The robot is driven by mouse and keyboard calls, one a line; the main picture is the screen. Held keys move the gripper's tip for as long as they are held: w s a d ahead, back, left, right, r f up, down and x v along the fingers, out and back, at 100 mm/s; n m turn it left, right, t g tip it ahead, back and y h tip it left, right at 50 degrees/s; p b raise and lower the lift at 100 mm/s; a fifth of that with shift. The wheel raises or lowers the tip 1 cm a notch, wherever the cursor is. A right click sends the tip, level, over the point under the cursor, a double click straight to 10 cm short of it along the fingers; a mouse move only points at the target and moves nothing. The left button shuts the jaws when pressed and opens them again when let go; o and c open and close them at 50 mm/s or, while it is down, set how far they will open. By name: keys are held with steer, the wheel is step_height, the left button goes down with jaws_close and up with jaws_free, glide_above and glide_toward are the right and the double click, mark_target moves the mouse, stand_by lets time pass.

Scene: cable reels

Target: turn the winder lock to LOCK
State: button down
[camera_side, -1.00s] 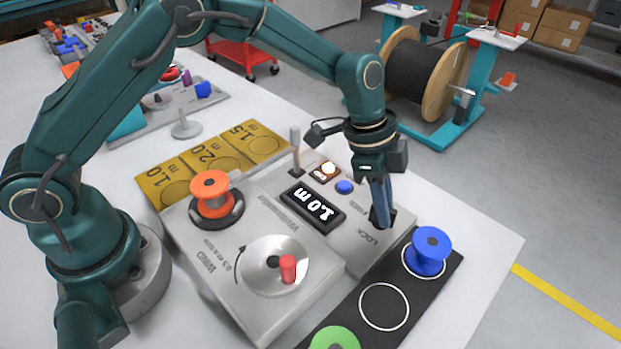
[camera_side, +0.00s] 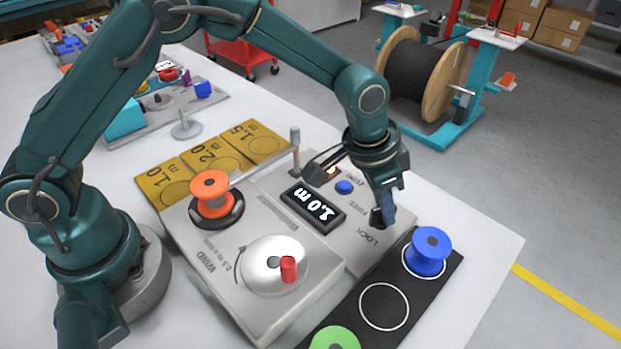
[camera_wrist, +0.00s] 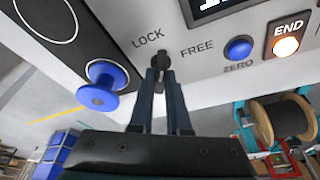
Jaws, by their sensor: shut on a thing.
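The winder lock is a small dark knob (camera_wrist: 161,60) between the printed words LOCK (camera_wrist: 149,39) and FREE (camera_wrist: 197,48) in the wrist view. My gripper (camera_wrist: 160,76) is shut on it, with one finger on each side. I cannot tell its exact setting. In the side view my gripper (camera_side: 382,218) is tilted down at the right end of the grey winder (camera_side: 350,258), next to the LOCK print, and hides the knob. The winder's display (camera_side: 313,207) reads 1.0 m.
An orange reel (camera_side: 211,189) sits on the winder, near the crank disc (camera_side: 262,265) with its red handle. A blue reel (camera_side: 428,251) stands close to my gripper on a black strip (camera_side: 345,307). An upright lever (camera_side: 296,143) and blue ZERO button (camera_side: 344,187) are nearby.

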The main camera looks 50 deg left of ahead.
steer(key=n+y, duration=0.1)
steer(key=n, duration=0.5)
steer(key=shift+y, duration=0.4)
steer(key=c, duration=0.9)
jaws_free()
steer(key=shift+r, duration=3.5)
